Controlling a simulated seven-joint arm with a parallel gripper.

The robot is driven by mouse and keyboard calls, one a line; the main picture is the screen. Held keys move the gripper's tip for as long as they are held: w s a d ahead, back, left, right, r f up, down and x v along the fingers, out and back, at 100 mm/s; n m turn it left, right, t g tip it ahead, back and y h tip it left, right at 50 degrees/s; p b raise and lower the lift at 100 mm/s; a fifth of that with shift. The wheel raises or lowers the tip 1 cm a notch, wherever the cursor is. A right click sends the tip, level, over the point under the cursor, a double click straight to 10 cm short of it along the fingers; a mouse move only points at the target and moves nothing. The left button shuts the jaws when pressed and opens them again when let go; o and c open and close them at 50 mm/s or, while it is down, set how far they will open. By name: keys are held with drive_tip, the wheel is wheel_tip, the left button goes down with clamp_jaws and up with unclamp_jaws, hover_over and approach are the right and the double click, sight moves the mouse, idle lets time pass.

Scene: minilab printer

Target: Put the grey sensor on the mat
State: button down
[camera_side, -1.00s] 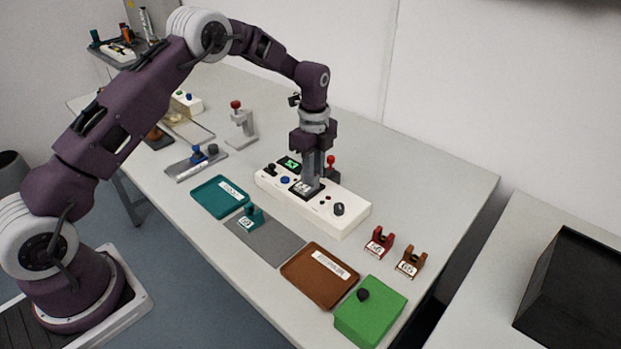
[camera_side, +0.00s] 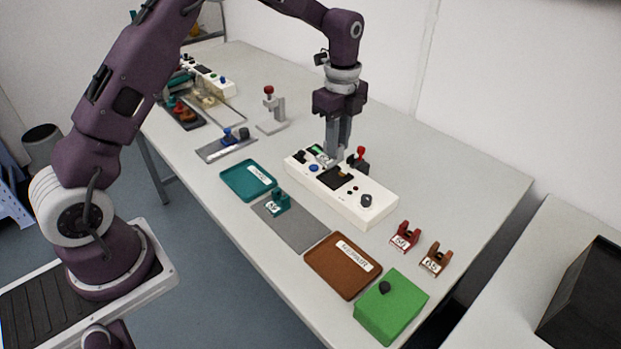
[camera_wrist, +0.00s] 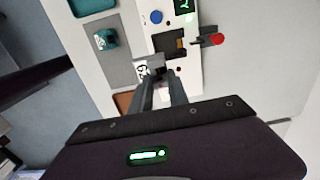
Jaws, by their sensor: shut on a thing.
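My gripper (camera_side: 334,150) is shut on the grey sensor (camera_side: 328,159) and holds it just above the white device (camera_side: 370,212). The device's dark square slot (camera_side: 335,177) shows empty beside it. In the wrist view the grey sensor (camera_wrist: 150,69), with a white number label, is between my fingertips (camera_wrist: 158,78), next to the open slot (camera_wrist: 170,43). The grey mat (camera_side: 303,229) lies in front of the device; it also shows in the wrist view (camera_wrist: 121,69). A teal sensor (camera_side: 279,203) stands at the mat's left end.
A teal tray (camera_side: 236,184) lies left of the mat and a brown tray (camera_side: 330,279) right of it. A green box (camera_side: 394,312), a red sensor (camera_side: 405,237) and a brown sensor (camera_side: 436,260) stand further right. A red-topped lever (camera_side: 360,157) rises behind the device.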

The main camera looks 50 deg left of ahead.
drive_tip(key=s+d+f, duration=0.2)
drive_tip(key=s+d, duration=0.1)
drive_tip(key=s, duration=0.7)
drive_tip(key=f, duration=0.6)
drive_tip(key=s+f, duration=0.1)
drive_tip(key=f, duration=0.2)
drive_tip(key=shift+f, duration=0.65)
drive_tip(key=c, duration=1.3)
unclamp_jaws()
drive_tip(key=shift+f, duration=0.15)
drive_tip(key=shift+o, duration=0.2)
